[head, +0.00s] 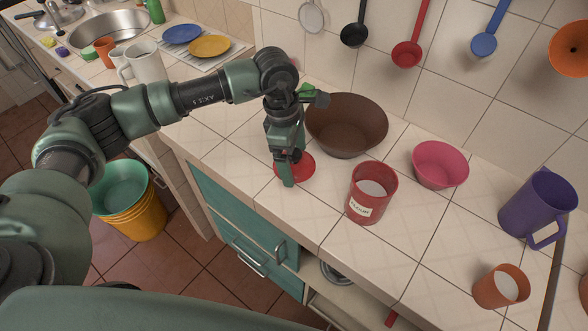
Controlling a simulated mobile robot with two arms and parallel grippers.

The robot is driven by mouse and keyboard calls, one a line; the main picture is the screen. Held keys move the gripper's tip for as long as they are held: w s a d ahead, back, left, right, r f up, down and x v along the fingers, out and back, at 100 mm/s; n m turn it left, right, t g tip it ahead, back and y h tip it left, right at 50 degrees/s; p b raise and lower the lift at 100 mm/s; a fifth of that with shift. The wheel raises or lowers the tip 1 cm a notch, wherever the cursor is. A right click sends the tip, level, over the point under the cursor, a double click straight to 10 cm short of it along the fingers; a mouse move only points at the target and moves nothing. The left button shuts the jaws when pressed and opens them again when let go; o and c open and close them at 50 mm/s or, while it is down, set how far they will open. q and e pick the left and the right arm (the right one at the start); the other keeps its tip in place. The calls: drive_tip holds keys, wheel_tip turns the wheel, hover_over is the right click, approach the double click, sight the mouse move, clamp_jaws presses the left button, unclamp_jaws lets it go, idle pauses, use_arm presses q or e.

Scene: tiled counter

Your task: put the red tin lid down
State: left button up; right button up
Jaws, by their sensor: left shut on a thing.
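The red tin lid (305,167) is a flat red disc at the counter's front edge, left of the red tin. My left gripper (287,177) points down over the lid and is shut on it; the fingers hide the lid's left part. I cannot tell whether the lid touches the tiles. The red tin (367,205) stands open and upright on the counter, with a pale label and white contents. My right gripper is not in view.
A brown bowl (345,128) stands just behind the lid, and a pink bowl (440,167) is further right. A purple jug (535,208) and an orange cup (497,288) stand at the right. Bare tiles (420,225) lie right of the tin.

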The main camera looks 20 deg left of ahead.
sight(294, 175)
use_arm(q)
drive_tip(key=shift+f, duration=0.95)
wheel_tip(294, 175, down, 4)
drive_tip(key=shift+f+p, duration=0.1)
drive_tip(key=shift+p, duration=0.6)
drive_tip(key=shift+f, duration=0.2)
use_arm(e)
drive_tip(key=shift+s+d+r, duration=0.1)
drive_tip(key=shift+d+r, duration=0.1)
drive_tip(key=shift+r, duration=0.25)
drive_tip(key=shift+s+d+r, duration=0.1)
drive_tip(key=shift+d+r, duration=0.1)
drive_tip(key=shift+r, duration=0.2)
